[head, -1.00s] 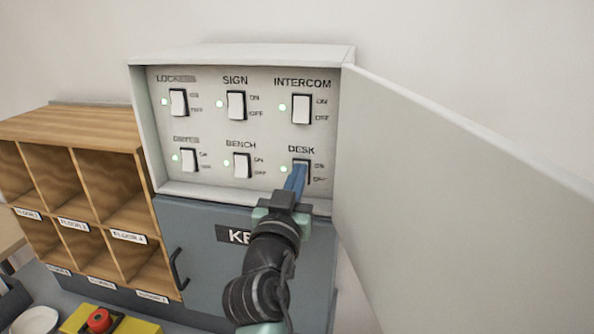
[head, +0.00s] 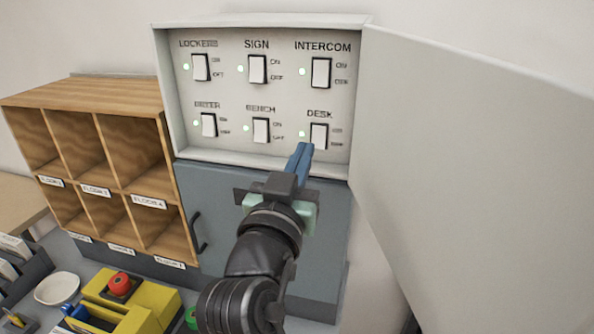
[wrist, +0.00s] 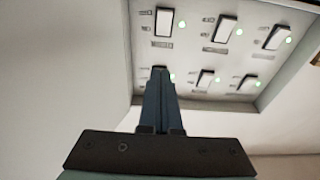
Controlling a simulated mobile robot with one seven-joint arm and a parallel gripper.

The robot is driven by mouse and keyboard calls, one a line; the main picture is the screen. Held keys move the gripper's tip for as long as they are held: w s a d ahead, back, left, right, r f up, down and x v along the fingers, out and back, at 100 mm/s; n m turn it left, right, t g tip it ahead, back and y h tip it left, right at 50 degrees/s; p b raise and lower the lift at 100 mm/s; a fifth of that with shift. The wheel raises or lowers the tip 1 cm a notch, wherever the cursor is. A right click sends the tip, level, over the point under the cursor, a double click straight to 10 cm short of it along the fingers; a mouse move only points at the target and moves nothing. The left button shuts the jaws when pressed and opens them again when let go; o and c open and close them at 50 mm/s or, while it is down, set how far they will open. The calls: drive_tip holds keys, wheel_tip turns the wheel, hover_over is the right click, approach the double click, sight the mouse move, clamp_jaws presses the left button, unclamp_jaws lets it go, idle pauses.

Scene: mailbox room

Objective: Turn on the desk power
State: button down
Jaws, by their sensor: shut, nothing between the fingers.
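The DESK switch (head: 319,137) is a white rocker at the lower right of the panel, marked with ON and OFF beside it. The small light (head: 302,134) on its left glows green. My gripper (head: 303,150) has its blue fingers together and empty, with the tips just below and left of the DESK switch in the head view. They look apart from the rocker. The wrist view is upside down. There the DESK switch (wrist: 164,22) is at the top left, clear of the fingers, and my gripper (wrist: 158,72) covers part of the INTERCOM switch.
The other switches, such as INTERCOM (head: 321,73) and BENCH (head: 261,130), also have green lights. The open cabinet door (head: 470,170) stands to the right. Wooden pigeonholes (head: 95,100) stand left.

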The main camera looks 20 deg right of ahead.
drive_tip(key=shift+s+a+r, duration=0.25)
drive_tip(key=shift+s+a, duration=0.25)
drive_tip(key=shift+s, duration=0.2)
drive_tip(key=shift+s+a+r, duration=0.2)
drive_tip(key=shift+s+a, duration=0.25)
drive_tip(key=shift+s, duration=0.2)
